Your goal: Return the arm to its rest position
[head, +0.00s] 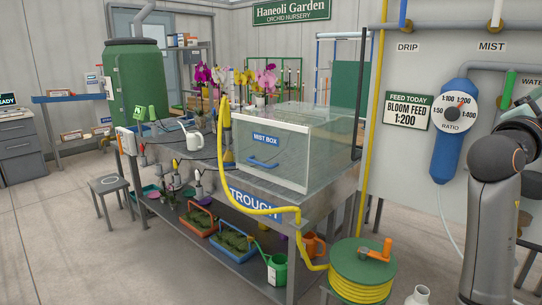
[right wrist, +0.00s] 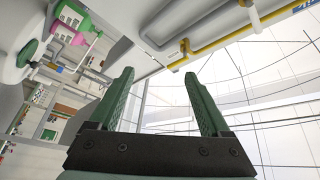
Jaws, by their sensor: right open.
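My right arm (head: 491,205) shows at the right edge of the head view, raised in front of the wall panel, with its gripper out of that frame. In the right wrist view my right gripper (right wrist: 158,100) is open, its two green fingers apart with nothing between them. That view is tilted and looks up past pipes toward a pale glazed roof. My left gripper and left arm are not in view.
A blue ratio doser (head: 451,135) and pipes are on the panel near my right arm. A green hose reel (head: 361,266) and a white bottle (head: 419,296) stand below. A bench with a clear mist box (head: 266,158) is at centre.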

